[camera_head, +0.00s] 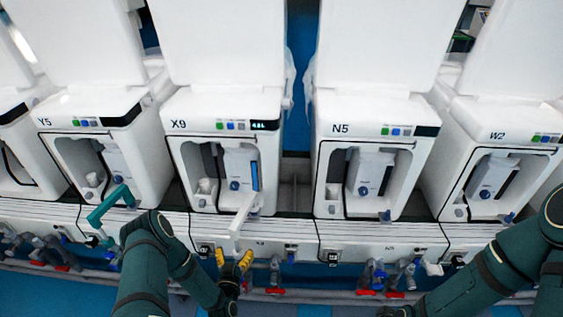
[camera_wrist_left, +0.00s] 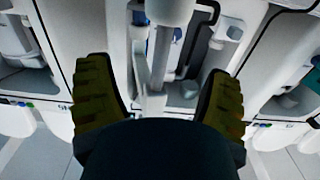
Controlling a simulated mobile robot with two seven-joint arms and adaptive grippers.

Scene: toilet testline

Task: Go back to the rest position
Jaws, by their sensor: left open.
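My left gripper (camera_head: 234,261) is in front of the X9 unit, with its yellow fingertips spread apart. In the left wrist view its two yellow-black fingers (camera_wrist_left: 158,97) stand wide apart with nothing held between them. A white handle (camera_head: 243,214) of the X9 unit (camera_head: 221,152) sticks out just above the fingers; whether they touch cannot be told. My right arm (camera_head: 500,262) comes in at the lower right. The right gripper is too cut off at the bottom edge to read.
White units Y5 (camera_head: 103,148), N5 (camera_head: 372,158) and W2 (camera_head: 498,168) stand in the row. A teal handle (camera_head: 109,205) juts out at Y5. Pipes with red valve handles (camera_head: 276,290) run below the units. A gap (camera_head: 296,165) separates X9 and N5.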

